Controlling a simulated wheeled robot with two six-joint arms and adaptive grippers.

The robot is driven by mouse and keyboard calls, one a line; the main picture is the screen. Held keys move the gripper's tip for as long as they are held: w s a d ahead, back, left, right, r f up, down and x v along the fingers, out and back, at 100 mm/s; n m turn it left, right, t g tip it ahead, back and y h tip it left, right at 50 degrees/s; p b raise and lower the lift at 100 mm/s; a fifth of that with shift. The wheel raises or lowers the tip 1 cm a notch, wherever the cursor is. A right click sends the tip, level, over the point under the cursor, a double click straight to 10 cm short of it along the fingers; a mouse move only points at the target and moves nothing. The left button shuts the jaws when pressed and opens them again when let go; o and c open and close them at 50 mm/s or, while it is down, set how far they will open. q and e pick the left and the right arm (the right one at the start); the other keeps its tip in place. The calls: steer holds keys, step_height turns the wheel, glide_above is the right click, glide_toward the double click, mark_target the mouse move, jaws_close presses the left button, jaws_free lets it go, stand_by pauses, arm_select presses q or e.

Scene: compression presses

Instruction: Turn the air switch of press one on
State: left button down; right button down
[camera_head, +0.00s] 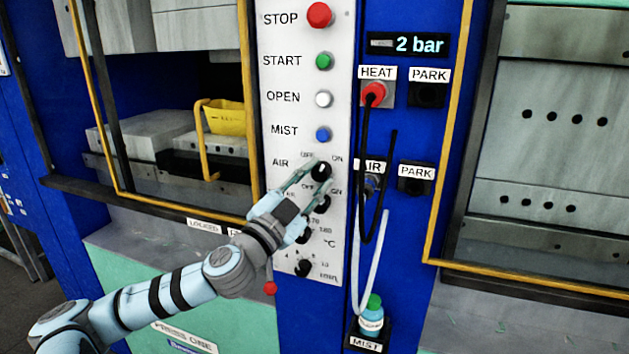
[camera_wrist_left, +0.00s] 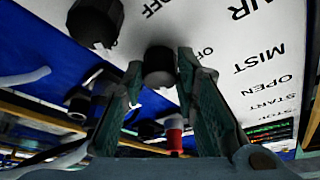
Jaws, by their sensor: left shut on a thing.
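The air switch (camera_head: 321,171) is a round black knob on the white control panel (camera_head: 345,60), to the right of the AIR label, with OFF and ON printed above it. My left gripper (camera_head: 317,177) comes in from the lower left with a finger on either side of this knob and is shut on it. In the left wrist view the black knob (camera_wrist_left: 158,66) sits between the two fingertips. Which way the knob points is not clear. A PRESS ONE label (camera_head: 184,337) shows on the machine at lower left. My right gripper is not in view.
Below the air switch is another black knob (camera_head: 322,204), close to my fingers. STOP, START, OPEN and MIST buttons run above it. To the right hang a black and a white hose (camera_head: 366,270) from the heat and air sockets, above a mist bottle (camera_head: 371,318).

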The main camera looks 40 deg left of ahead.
arm_select(q)
steer(key=shift+m, duration=0.8)
steer(key=c, duration=1.3)
jaws_free()
step_height(320, 180, up, 10)
steer(key=shift+s+r, duration=0.1)
